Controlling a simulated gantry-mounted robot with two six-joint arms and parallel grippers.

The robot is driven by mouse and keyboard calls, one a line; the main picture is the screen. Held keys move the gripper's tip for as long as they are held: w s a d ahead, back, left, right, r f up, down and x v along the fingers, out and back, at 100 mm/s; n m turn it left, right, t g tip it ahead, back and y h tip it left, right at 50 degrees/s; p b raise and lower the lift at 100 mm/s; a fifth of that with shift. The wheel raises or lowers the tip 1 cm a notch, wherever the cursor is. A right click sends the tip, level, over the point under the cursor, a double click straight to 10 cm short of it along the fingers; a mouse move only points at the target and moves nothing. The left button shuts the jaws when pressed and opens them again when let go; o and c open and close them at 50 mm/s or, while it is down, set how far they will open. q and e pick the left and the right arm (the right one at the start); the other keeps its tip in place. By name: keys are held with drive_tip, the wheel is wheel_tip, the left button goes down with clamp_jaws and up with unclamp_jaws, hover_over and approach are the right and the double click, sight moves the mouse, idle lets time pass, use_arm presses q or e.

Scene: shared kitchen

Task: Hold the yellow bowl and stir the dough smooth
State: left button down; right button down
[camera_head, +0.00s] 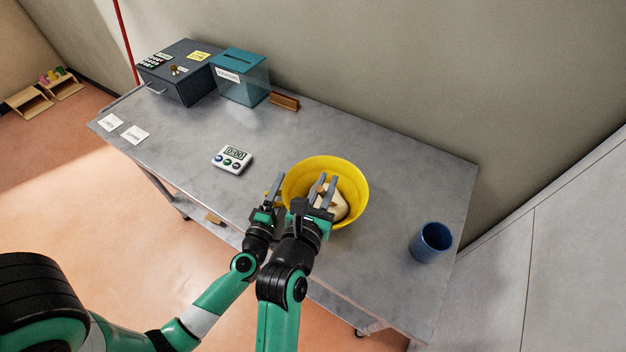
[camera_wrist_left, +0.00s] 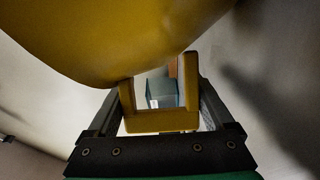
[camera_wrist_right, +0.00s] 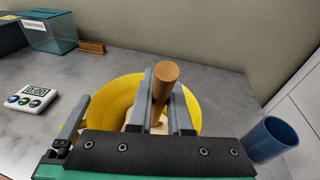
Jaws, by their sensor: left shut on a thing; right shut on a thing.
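The yellow bowl (camera_head: 355,178) stands on the metal table with pale dough (camera_head: 341,207) inside. My left gripper (camera_head: 274,190) is at the bowl's left side. The left wrist view shows its fingers shut on the bowl's yellow handle (camera_wrist_left: 160,122), with the bowl wall (camera_wrist_left: 130,35) above. My right gripper (camera_head: 326,190) is over the bowl. The right wrist view shows it shut on an upright, slightly tilted wooden spoon handle (camera_wrist_right: 164,85). The spoon's lower end is hidden by the gripper and dough. The dough shows only in part.
A blue cup (camera_head: 431,242) stands right of the bowl. A white timer (camera_head: 232,159) lies to the left. A grey cash box (camera_head: 180,75), a teal box (camera_head: 241,82) and a small wooden block (camera_head: 285,101) stand at the back. Two white cards (camera_head: 135,134) lie at the left end.

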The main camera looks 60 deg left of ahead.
drive_tip(key=shift+w+a+r, duration=0.1)
drive_tip(key=shift+w+a, duration=0.65)
drive_tip(key=shift+w, duration=0.15)
drive_tip(key=s+a, duration=0.3)
drive_tip(key=d, duration=0.2)
drive_tip(key=w+d, duration=0.1)
drive_tip(key=d, duration=0.1)
drive_tip(key=shift+d, duration=0.25)
drive_tip(key=shift+w+a, duration=0.6)
drive_tip(key=shift+w, duration=0.35)
drive_tip(key=s+a, duration=0.2)
drive_tip(key=s, duration=0.3)
drive_tip(key=w+d, duration=0.2)
drive_tip(key=d, duration=0.1)
drive_tip(key=shift+w+d, duration=0.2)
drive_tip(key=shift+w, duration=0.2)
drive_tip(key=x, duration=0.3)
drive_tip(key=shift+r, duration=0.25)
drive_tip(key=shift+s+a, duration=0.65)
drive_tip(key=shift+s, duration=0.2)
drive_tip(key=shift+s+a, duration=0.65)
drive_tip(key=shift+s, duration=0.2)
